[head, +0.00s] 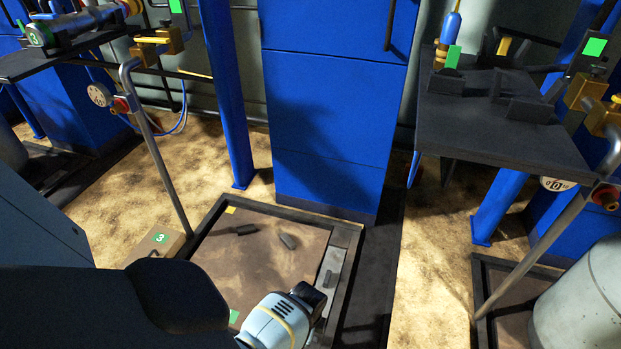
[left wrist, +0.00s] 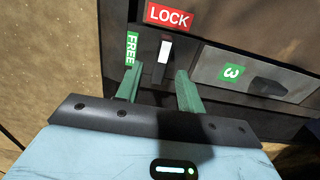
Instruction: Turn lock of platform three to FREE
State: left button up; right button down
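Platform three (head: 225,262) is a brown, dark-framed floor platform in the head view. In the left wrist view its lock lever (left wrist: 164,52) is dark with a white stripe and points towards the red LOCK label (left wrist: 170,17). The green FREE label (left wrist: 131,48) is left of it. My left gripper (left wrist: 158,84) is open, its green fingers on either side of the lever's lower part; whether they touch it is unclear. In the head view the left gripper's pale blue body (head: 278,322) is over the platform's near right corner, hiding the lock. My right gripper is not in view.
A green 3 plate (left wrist: 231,72) is on the grey panel right of the lock. Two small dark pieces lie on the platform. A blue cabinet (head: 330,110) stands behind it. A bent pipe stand (head: 160,160) rises at left, and a dark table (head: 500,125) stands at right.

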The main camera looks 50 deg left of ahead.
pick_arm(q)
jog(key=shift+f+b, duration=0.55)
jog(key=shift+f, duration=0.5)
grip_shut()
